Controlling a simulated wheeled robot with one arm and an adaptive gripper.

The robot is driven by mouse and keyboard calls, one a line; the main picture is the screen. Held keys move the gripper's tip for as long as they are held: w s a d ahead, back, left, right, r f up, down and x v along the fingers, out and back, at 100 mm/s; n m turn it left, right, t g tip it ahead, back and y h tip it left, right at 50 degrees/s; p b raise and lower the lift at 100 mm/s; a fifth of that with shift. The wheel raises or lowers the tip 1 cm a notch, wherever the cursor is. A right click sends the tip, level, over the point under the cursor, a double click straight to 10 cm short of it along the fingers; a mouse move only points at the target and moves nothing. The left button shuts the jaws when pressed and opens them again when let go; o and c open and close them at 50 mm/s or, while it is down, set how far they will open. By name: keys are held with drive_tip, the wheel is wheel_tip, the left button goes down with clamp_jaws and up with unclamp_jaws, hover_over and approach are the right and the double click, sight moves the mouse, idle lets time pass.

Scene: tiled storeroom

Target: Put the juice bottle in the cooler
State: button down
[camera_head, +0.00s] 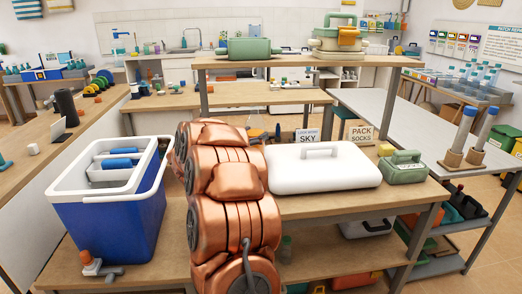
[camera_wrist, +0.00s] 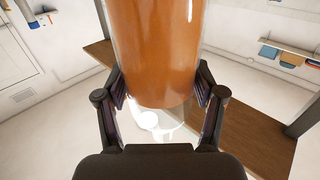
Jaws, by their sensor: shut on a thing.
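The juice bottle (camera_wrist: 158,50), filled with orange liquid, is between the fingers of my gripper (camera_wrist: 160,90) in the wrist view. My gripper is shut on it, with a finger against each side. The bottle's upper part runs out of the frame. In the head view my copper arm hides both gripper and bottle. The cooler (camera_head: 103,222) is a blue box with a white rim on the bench at left, open at the top. A white tray and blue-topped items show inside it. How far the bottle is from the cooler cannot be told.
A white lid (camera_head: 324,168) with a handle lies on the bench (camera_head: 300,232) right of my arm. A green case (camera_head: 402,168) stands beyond it. Small signs (camera_head: 361,132) stand behind the lid. A pipe fitting (camera_head: 97,264) lies at the bench's front left. A raised shelf (camera_head: 290,62) spans behind.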

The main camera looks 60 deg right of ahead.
sight(254, 146)
drive_tip(key=shift+f+b, duration=0.3)
drive_tip(key=shift+f, duration=1.8)
drive_tip(key=shift+c, duration=0.7)
unclamp_jaws()
drive_tip(key=shift+f, duration=0.15)
drive_tip(key=shift+a, duration=0.2)
drive_tip(key=w+a, duration=0.1)
drive_tip(key=a, duration=1)
drive_tip(key=shift+w+a, duration=0.15)
drive_tip(key=shift+a, duration=0.15)
drive_tip(key=shift+w, duration=0.15)
